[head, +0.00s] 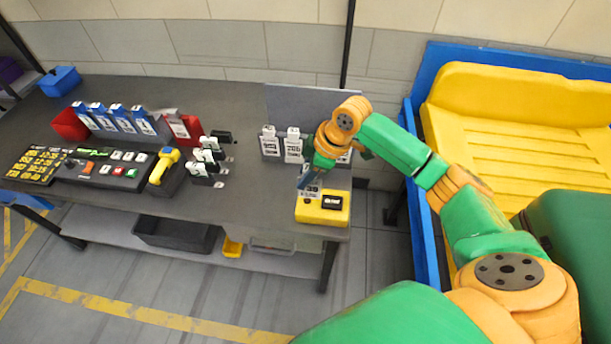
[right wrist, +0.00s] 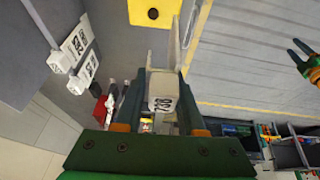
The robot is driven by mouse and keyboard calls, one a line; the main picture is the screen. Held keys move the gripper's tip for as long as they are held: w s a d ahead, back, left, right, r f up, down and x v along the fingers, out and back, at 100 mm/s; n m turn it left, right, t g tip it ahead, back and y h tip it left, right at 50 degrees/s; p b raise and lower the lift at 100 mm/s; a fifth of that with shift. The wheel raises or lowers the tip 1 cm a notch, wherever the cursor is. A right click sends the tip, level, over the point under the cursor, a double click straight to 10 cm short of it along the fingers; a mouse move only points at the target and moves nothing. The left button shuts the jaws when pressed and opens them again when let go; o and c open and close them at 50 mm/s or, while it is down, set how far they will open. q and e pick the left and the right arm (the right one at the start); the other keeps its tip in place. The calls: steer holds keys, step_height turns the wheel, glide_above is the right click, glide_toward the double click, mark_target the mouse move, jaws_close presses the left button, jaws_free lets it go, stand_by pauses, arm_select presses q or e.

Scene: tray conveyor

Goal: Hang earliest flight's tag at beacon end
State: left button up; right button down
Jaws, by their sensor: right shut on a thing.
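My right gripper (head: 310,180) is shut on a white tag (head: 311,191) and holds it over the yellow device at the table's right end. The held tag also shows between the fingers in the right wrist view (right wrist: 162,92); its print is hard to read. White tags (head: 270,143) (head: 293,146) hang in a row on the grey upright panel (head: 310,105); another is partly hidden behind my right arm. In the right wrist view, two panel tags (right wrist: 76,45) (right wrist: 88,70) show at left. My left gripper (right wrist: 297,52) is at that view's right edge, fingers apart. I cannot make out a beacon.
Black-and-white tags stand on a rack (head: 207,165) mid-table, beside a yellow scanner (head: 163,165). The table (head: 260,195) is clear between rack and device.

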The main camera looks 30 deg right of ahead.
mark_target(305, 164)
steer(key=shift+s+a+r, duration=0.1)
steer(key=shift+r, duration=0.75)
steer(key=shift+w+r, duration=0.2)
steer(key=shift+r, duration=0.75)
steer(key=shift+s+r, duration=0.15)
steer(key=shift+r, duration=0.6)
